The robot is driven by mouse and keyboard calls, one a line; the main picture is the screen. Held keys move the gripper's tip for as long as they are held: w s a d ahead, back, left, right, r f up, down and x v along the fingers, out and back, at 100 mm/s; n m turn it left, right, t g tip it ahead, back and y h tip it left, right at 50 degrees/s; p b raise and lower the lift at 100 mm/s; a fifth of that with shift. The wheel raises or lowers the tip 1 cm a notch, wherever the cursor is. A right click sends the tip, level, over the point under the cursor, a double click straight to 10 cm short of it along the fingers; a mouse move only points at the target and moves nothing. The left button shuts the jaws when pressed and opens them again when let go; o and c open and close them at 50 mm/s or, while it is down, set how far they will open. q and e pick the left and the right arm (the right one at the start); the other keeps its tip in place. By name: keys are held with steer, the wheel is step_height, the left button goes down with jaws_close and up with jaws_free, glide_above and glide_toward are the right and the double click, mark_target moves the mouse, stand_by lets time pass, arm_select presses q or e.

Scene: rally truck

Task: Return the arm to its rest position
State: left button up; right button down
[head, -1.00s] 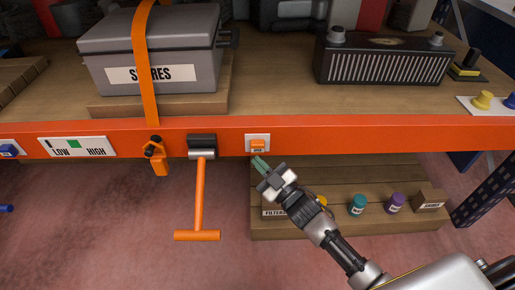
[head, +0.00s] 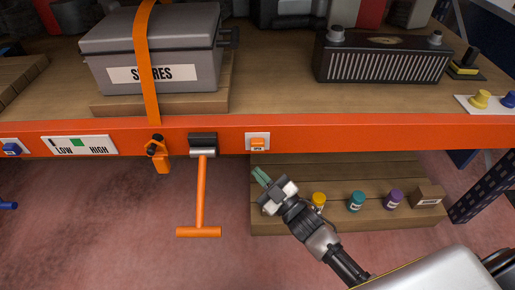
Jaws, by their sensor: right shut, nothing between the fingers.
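My right gripper (head: 260,177) comes in from the lower right. Its greenish fingers are together with nothing between them. It is in front of the lower wooden shelf, below and apart from the orange button (head: 258,144) on its white plate on the red-orange beam (head: 340,137). My left gripper is not in view.
An orange T-handle (head: 200,200) hangs from the beam, left of my right gripper. Several small jars, including a teal one (head: 356,201), and a box (head: 427,197) stand on the lower shelf.

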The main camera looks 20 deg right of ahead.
stand_by(0.3)
